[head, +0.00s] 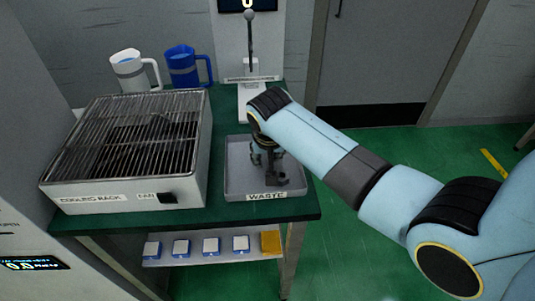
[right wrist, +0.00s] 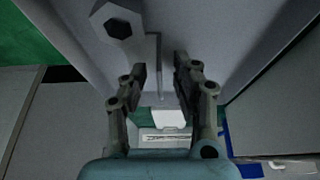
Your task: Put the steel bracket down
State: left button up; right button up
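My right gripper (head: 277,182) points down into the grey tray marked WASTE (head: 236,190). In the right wrist view its two dark fingers (right wrist: 160,70) stand apart with a gap between them, and nothing is clearly pinched there. A thin grey angled strip (right wrist: 157,50) shows beyond the gap; it may be the steel bracket, but I cannot tell for sure. A grey hexagonal piece with a dark round centre (right wrist: 118,20) shows up and left of the fingers. In the head view the gripper hides part of the tray. My left gripper is not in view.
The cooling rack (head: 188,160) stands left of the tray, with a dark shape on its grille. A white mug (head: 128,72) and a blue mug (head: 182,68) stand behind it. A ball-topped rod (head: 250,40) rises behind the tray. The table's green right edge is close to the tray.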

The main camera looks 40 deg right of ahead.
jog(key=v, duration=1.2)
jog(key=shift+p, duration=0.35)
jog(key=shift+r, duration=0.1)
